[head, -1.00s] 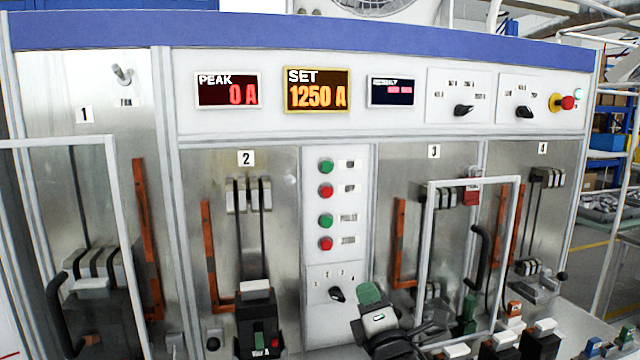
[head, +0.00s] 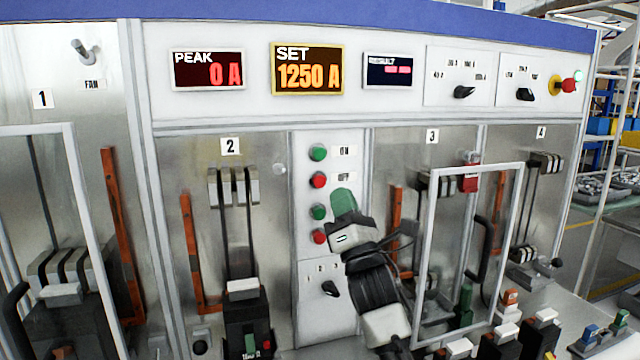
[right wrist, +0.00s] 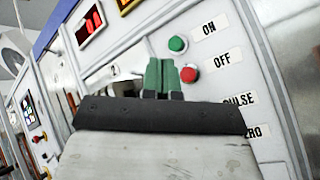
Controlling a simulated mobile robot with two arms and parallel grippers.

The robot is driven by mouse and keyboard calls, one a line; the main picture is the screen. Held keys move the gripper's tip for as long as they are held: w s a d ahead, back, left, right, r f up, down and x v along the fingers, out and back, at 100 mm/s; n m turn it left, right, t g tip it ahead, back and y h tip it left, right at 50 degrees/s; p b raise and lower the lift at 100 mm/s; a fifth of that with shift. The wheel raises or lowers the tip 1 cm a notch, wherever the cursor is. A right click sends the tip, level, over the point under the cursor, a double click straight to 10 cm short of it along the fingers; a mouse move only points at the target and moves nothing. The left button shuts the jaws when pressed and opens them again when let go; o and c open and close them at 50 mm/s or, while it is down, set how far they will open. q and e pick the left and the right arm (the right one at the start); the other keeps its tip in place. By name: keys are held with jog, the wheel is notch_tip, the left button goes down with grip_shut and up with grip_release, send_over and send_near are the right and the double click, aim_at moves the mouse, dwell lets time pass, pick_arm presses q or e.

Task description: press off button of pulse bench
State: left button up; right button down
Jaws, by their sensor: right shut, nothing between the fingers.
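The pulse bench has a column of buttons between bays 2 and 3. The red OFF button (head: 318,180) is second from the top, under the green ON button (head: 318,153). My right gripper (head: 343,202), with green fingers, is shut and empty, low and right of OFF in the head view. In the right wrist view, the shut fingers (right wrist: 160,75) appear just left of the red OFF button (right wrist: 189,74), with the green ON button (right wrist: 177,44) above. I cannot tell whether they touch the panel. My left gripper is out of view.
A green button (head: 318,212) and a red button (head: 319,236) sit below OFF, close to my right gripper. A rotary knob (head: 330,288) is lower. A white-framed door (head: 518,215) stands right of my arm. The SET display (head: 307,70) reads 1250 A.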

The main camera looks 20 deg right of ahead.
aim_at(319, 181)
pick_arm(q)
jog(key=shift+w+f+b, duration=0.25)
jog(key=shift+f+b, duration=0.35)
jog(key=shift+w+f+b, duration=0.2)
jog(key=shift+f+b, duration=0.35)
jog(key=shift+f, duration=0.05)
pick_arm(e)
jog(key=w, duration=0.7)
jog(key=shift+w+a, duration=0.15)
jog(key=shift+w, duration=0.1)
pick_arm(q)
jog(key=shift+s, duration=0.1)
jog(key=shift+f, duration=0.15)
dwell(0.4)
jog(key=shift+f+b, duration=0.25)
jog(key=shift+b, duration=0.15)
pick_arm(e)
jog(key=shift+w, duration=0.45)
